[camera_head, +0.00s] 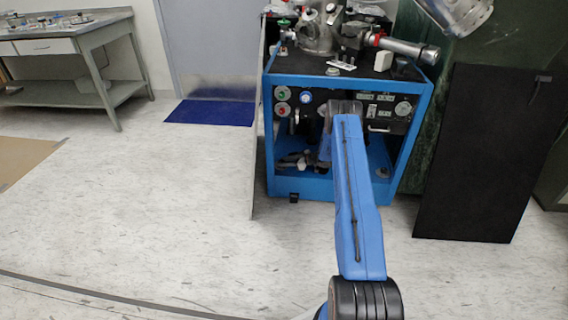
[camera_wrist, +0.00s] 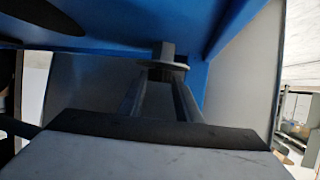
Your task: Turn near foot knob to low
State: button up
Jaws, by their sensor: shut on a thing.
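The near foot knob (camera_wrist: 164,50) is a dark, hex-shaped piece above a round flange, just under the blue frame in the wrist view. My gripper (camera_wrist: 160,78) reaches up to it, with its two fingers on either side just below the flange. The fingers are shut on the knob, and their contact is partly hidden by the flange. In the head view, a small black foot (camera_head: 293,198) shows under the front left corner of the blue cart (camera_head: 300,187). My arm reaches into the cart front there, and the gripper cannot be made out clearly. The knob's setting cannot be read.
The cart carries metal vacuum parts (camera_head: 318,35) on top and a gauge panel (camera_head: 380,110) in front. A thin upright panel (camera_head: 258,150) stands at its left, a black board (camera_head: 480,160) at its right. A workbench (camera_head: 75,40) is far left.

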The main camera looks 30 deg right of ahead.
jog(key=shift+n+y, duration=0.3)
jog(key=o, duration=1.1)
jog(key=shift+c, duration=0.2)
notch_tip(320, 180, up, 10)
